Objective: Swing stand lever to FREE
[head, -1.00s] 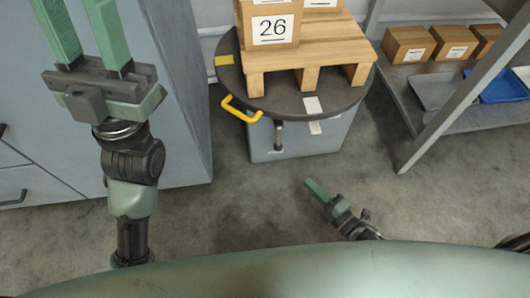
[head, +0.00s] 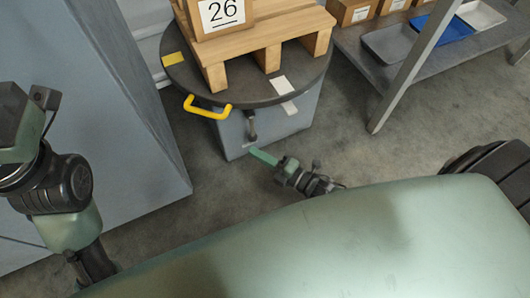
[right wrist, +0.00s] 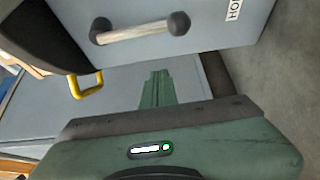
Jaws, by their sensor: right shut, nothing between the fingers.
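The grey stand (head: 292,118) carries a dark round turntable (head: 318,78). The stand lever (head: 251,124) is a short bar on the stand's front face, below the turntable rim. In the right wrist view the lever (right wrist: 140,30) is a pale bar with dark round ends, beside a white label (right wrist: 234,9) starting "HO". My right gripper (head: 252,151) is shut and empty, just below the lever in the head view. Its closed green fingers (right wrist: 158,76) point toward the stand, apart from the lever. My left gripper (head: 22,120) is at the left edge, its fingers out of frame.
A yellow handle (head: 207,109) sticks out from the turntable rim. A wooden pallet (head: 262,48) with box 26 (head: 222,14) stands on top. A shelf (head: 420,60) with trays is at right, a grey cabinet (head: 90,90) at left. Floor between is clear.

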